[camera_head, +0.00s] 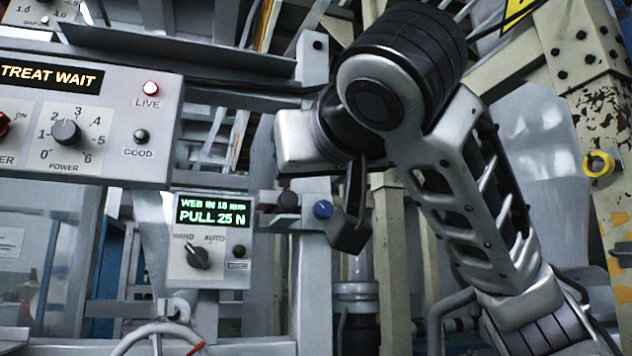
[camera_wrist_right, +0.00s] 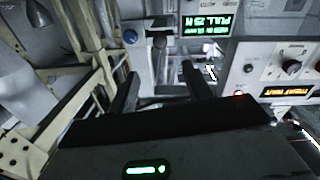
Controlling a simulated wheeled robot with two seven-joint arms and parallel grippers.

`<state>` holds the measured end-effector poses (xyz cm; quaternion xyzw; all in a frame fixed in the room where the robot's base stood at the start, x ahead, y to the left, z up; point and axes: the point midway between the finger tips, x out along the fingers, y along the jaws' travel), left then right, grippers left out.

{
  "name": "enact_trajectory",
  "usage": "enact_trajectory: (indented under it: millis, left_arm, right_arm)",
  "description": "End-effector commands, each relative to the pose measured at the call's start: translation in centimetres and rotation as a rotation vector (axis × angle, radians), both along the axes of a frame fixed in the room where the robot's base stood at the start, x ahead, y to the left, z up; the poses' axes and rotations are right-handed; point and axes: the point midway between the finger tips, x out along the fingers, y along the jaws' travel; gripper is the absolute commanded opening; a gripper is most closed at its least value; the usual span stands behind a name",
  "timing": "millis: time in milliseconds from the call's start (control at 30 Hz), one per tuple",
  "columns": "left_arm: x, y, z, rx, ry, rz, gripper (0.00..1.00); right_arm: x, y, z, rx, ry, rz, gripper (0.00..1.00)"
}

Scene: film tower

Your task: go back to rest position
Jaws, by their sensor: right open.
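My right arm enters the camera_head view from the lower right and bends at a raised joint. My right gripper (camera_head: 349,222) hangs before the machine's frame, its dark fingers pointing down, just right of a blue knob (camera_head: 323,209). In the right wrist view my right gripper (camera_wrist_right: 160,88) has its two dark fingers spread apart, with nothing between them. The blue knob also shows in that view (camera_wrist_right: 130,36), beyond the fingers, and a dark knob (camera_wrist_right: 159,39) is beside it. My left gripper is in neither view.
A control panel (camera_head: 110,150) reading "TREAT WAIT" is at the left. A smaller panel (camera_head: 218,273) reads "PULL 25 N" and has a HAND/AUTO selector (camera_head: 196,256). A handwheel (camera_head: 158,332) is at the lower left. A cream steel post (camera_head: 590,80) stands at the right.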

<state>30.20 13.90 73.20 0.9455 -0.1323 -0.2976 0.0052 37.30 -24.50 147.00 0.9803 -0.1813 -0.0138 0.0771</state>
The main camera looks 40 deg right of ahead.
Motion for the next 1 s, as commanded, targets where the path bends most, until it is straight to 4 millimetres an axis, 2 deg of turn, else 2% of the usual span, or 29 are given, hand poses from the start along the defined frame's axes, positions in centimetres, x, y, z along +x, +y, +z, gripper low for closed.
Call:
enact_trajectory:
  millis: [200,767,867,967,1000]
  left_arm:
    - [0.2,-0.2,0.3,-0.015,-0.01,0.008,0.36]
    - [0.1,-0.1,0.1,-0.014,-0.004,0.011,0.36]
    - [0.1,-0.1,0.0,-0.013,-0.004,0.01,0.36]
    - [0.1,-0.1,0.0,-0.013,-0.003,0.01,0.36]
    - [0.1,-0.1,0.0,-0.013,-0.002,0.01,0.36]
  right_arm:
    - [-0.6,0.2,0.0,0.002,0.001,-0.002,0.5]
    - [-0.4,0.3,-0.2,-0.003,0.007,0.002,0.5]
    - [1.2,1.1,-1.7,-0.024,0.042,0.026,0.5]
    - [4.2,2.7,-5.1,-0.064,0.113,0.078,0.5]
    - [5.5,3.5,-6.9,-0.081,0.148,0.108,0.5]
